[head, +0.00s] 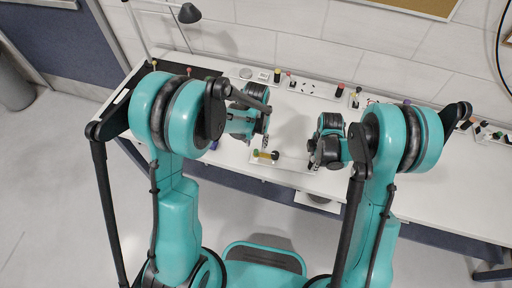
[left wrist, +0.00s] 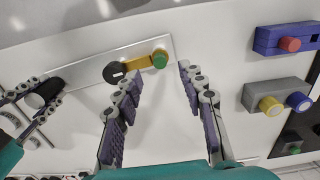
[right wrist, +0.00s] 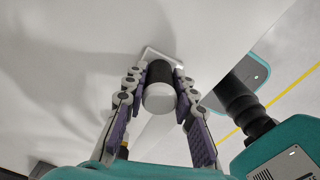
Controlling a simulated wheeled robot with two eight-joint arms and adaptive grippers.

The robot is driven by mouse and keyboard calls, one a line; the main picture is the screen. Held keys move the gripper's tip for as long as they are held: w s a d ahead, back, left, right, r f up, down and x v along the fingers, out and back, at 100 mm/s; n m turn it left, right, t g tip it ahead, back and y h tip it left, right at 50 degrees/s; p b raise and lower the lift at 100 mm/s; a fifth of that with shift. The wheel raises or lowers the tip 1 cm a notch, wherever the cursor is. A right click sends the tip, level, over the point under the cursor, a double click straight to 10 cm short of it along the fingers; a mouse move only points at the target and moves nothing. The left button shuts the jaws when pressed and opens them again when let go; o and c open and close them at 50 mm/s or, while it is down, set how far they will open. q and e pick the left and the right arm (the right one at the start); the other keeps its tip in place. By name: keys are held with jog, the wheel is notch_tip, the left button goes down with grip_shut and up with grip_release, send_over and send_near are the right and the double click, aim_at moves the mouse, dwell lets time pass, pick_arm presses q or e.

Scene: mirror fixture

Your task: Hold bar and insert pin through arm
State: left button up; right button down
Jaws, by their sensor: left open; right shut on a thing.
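A long pale plate (left wrist: 85,80) lies on the white table and carries a yellow arm (left wrist: 138,63). The arm has a black slotted disc (left wrist: 115,72) at one end and a green knob (left wrist: 159,60) at the other; it also shows small in the head view (head: 264,155). My left gripper (left wrist: 156,76) is open and empty, its fingertips to either side of the green-knob end. My right gripper (right wrist: 161,77) is shut on a black cylinder (right wrist: 158,73) with a pale end, at the plate's other end. I cannot tell which part is the pin.
In the left wrist view, a purple block (left wrist: 285,40) with a red knob and a grey block (left wrist: 255,95) with yellow and blue knobs stand to the right. Several small fixtures line the table's back near the wall.

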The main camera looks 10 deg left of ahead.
aim_at(256, 151)
pick_arm(q)
notch_tip(256, 151, up, 7)
dwell(0.6)
jog(key=shift+o, duration=1.2)
